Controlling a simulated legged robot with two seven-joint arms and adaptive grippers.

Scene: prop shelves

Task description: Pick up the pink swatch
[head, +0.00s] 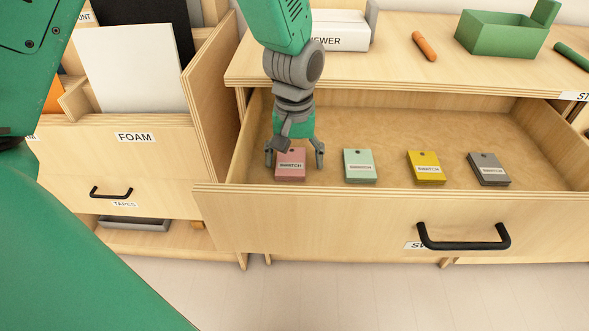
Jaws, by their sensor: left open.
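The pink swatch (290,170) lies flat in the open drawer (330,215), at the left end of a row of swatches. It is a small pink block with a white label and a dark hole near its top. My left gripper (294,162) is open and points down at it. One finger shows at the left of the swatch and one at the right. I cannot tell whether the fingers touch it. The gripper hides part of the swatch's far edge. My right gripper is not in view.
A mint swatch (360,166), a yellow swatch (426,168) and a grey swatch (488,169) lie to the right in the drawer, spaced apart. The drawer floor behind them is bare. A green box (498,35) and an orange cylinder (424,46) rest on the top above.

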